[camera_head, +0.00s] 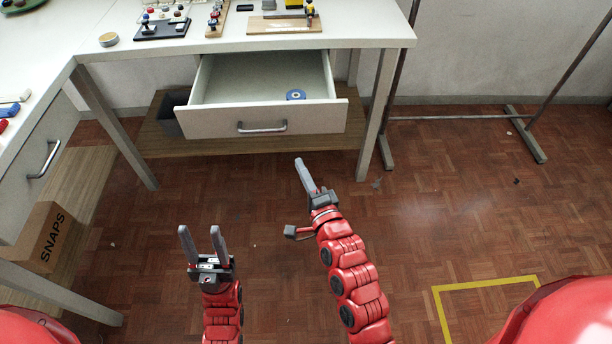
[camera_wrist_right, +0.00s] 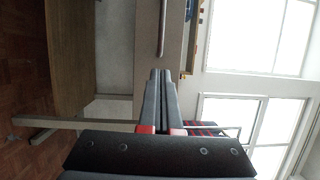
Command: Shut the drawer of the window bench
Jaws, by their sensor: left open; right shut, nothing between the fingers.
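The window bench's drawer (camera_head: 213,121) is pulled out below the worktop, with its inside showing and a blue round item (camera_head: 296,95) in it. Its bar handle (camera_head: 262,127) is on the pale front. My right gripper (camera_head: 299,160) is shut and empty, below and in front of the drawer front, apart from it in the head view. In the right wrist view its fingers (camera_wrist_right: 160,75) point toward the pale drawer front (camera_wrist_right: 150,45), and the handle (camera_wrist_right: 163,28) shows beyond the tips. My left gripper (camera_head: 201,231) is open and empty, lower and further left.
The bench top (camera_head: 345,28) holds several small tools and boards. A lower wooden shelf (camera_head: 155,140) with a dark bin runs under the drawer. A side bench (camera_head: 50,125) with a closed drawer and a SNAPS box (camera_head: 50,237) stands left.

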